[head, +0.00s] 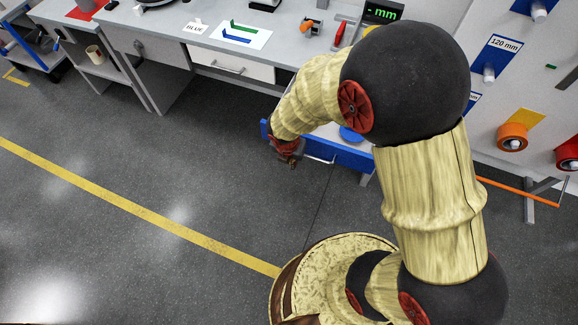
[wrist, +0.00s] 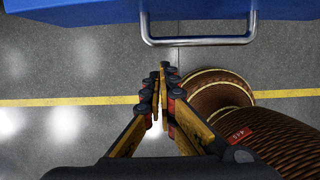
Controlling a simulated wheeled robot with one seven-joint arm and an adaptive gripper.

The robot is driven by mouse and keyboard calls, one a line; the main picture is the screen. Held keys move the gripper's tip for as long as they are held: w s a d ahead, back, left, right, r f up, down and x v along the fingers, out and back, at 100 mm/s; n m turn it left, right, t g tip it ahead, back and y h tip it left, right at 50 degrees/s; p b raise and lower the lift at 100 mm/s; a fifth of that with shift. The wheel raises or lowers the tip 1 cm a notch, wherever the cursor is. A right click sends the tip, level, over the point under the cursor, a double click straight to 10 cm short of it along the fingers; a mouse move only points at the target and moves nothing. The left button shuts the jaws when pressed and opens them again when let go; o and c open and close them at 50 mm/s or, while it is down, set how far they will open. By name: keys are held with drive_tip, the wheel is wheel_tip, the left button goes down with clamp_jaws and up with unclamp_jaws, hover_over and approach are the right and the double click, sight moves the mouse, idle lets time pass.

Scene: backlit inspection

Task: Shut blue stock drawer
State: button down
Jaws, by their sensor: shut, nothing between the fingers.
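The blue stock drawer (head: 350,158) stands pulled out from under the bench, right of the white drawer in the head view. Its pale inside shows, with a blue round item (head: 350,134) in it. My arm hides part of the drawer. In the wrist view, the blue drawer front (wrist: 90,13) runs along the top edge, with its metal bar handle (wrist: 198,41) below it. My gripper (head: 292,163) is in front of the drawer, near its left part. In the wrist view, my gripper (wrist: 161,72) has its fingers together, empty, just short of the handle, with a small gap visible.
A white drawer (head: 232,66) under the grey bench (head: 170,22) appears closed. Orange and red rolls (head: 512,138) hang on the panel at right. A blue cart (head: 35,50) stands at far left. The floor (head: 150,150) left of the drawer is clear, crossed by a yellow line.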

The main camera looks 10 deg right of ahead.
drive_tip(key=shift+w+d+f, duration=0.1)
drive_tip(key=shift+w+d, duration=0.25)
drive_tip(key=shift+w, duration=0.15)
drive_tip(key=shift+w+d, duration=0.1)
drive_tip(key=w+d+p, duration=0.5)
drive_tip(key=w+p, duration=0.2)
drive_tip(key=w+d+p, duration=0.5)
drive_tip(key=w+p, duration=0.1)
drive_tip(key=w+d+p, duration=0.5)
drive_tip(key=w+p, duration=0.2)
drive_tip(key=shift+w+p, duration=0.3)
drive_tip(key=shift+p, duration=0.05)
drive_tip(key=shift+w+d+p, duration=0.5)
drive_tip(key=shift+w, duration=0.2)
drive_tip(key=shift+a, duration=0.1)
